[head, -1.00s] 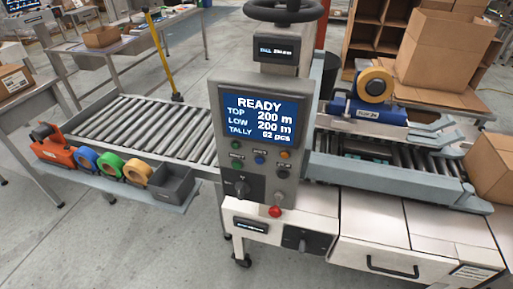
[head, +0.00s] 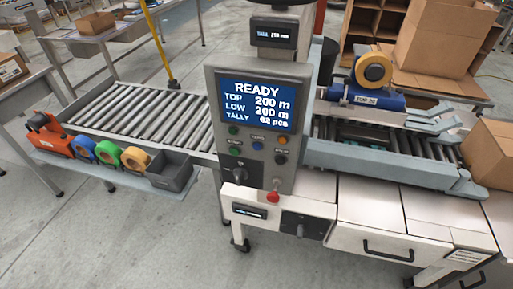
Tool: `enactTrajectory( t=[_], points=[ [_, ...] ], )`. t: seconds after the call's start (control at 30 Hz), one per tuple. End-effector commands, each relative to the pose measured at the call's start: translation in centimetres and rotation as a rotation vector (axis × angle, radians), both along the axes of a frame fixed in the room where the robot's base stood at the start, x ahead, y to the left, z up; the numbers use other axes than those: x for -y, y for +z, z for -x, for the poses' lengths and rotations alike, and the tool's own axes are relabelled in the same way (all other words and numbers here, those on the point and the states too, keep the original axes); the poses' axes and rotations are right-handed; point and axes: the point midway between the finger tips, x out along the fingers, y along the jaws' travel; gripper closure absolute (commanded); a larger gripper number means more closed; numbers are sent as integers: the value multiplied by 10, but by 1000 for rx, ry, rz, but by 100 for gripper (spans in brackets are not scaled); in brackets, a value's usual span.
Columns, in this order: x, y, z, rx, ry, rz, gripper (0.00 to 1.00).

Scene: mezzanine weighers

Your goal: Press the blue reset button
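The blue button (head: 257,146) is a small round cap in the middle of the button group on the grey control panel (head: 212,110). It sits just below the lit blue screen (head: 257,101), which reads READY, TOP 200 m, LOW 200 m and a tally. A small label is above the button, too small to read surely. Green buttons (head: 235,151) are to its left, and an orange button (head: 282,140) and a dark grey button (head: 280,158) are to its right. Nothing covers the blue button. My gripper is not in view.
A black rotary knob (head: 240,174) and a red button (head: 273,197) are lower on the machine. A roller conveyor (head: 135,112) with tape rolls beside it is on the left. A blue tape head (head: 365,97) and cardboard boxes are on the right. Floor is clear at front left.

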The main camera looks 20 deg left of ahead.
Motion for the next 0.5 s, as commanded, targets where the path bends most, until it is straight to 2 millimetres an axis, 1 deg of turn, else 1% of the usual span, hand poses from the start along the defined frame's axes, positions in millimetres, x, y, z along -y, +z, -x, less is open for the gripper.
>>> enactTrajectory(
  t=[0.03,0.07,0.1,0.5],
  points=[
    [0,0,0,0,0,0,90],
    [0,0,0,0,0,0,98],
    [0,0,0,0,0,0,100],
    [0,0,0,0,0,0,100]
  ],
)
